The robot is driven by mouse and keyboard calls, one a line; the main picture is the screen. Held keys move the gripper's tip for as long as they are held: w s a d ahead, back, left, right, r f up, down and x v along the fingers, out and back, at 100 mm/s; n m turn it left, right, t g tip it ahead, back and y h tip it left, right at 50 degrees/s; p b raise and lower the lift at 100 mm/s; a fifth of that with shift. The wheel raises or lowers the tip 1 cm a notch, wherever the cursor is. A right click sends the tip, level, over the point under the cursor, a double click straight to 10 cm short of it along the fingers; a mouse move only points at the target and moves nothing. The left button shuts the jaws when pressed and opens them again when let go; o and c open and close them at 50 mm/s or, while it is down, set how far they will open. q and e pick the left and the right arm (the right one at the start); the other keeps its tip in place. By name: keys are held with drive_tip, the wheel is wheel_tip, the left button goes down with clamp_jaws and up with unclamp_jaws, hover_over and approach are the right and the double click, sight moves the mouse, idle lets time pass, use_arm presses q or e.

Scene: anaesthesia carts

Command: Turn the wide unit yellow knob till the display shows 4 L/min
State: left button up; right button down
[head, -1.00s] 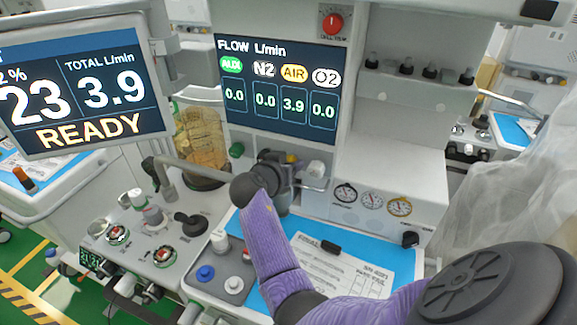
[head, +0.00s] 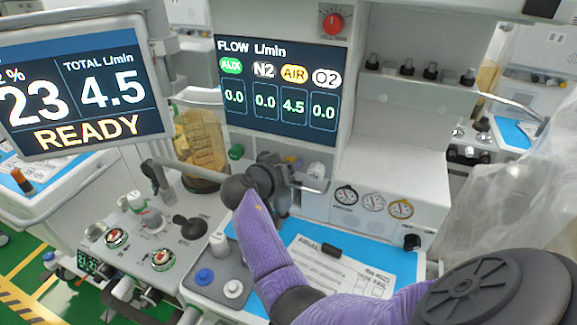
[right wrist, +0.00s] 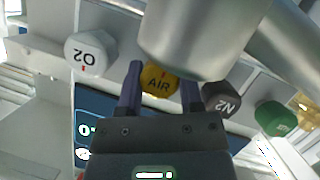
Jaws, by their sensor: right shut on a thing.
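The yellow AIR knob (right wrist: 158,82) sits between the two fingers of my right gripper (right wrist: 163,92) in the right wrist view. The gripper is shut on it. A bit of the yellow knob (head: 291,160) shows in the head view behind my right gripper (head: 290,172), which hides most of it. The flow display (head: 281,92) reads AIR 4.5, with AUX, N2 and O2 at 0.0. The left screen (head: 85,90) reads TOTAL 4.5 L/min, 23 and READY. My left gripper is not in view.
The white O2 knob (right wrist: 90,53) and dark N2 knob (right wrist: 221,103) stand close on either side of the fingers. The green knob (right wrist: 275,117) is farther along. A metal bar (head: 195,172) runs in front of the panel. Papers (head: 345,268) lie on the blue worktop below.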

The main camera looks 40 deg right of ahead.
drive_tip(key=shift+c, duration=1.2)
unclamp_jaws()
drive_tip(key=v, duration=1)
drive_tip(key=shift+p, duration=0.45)
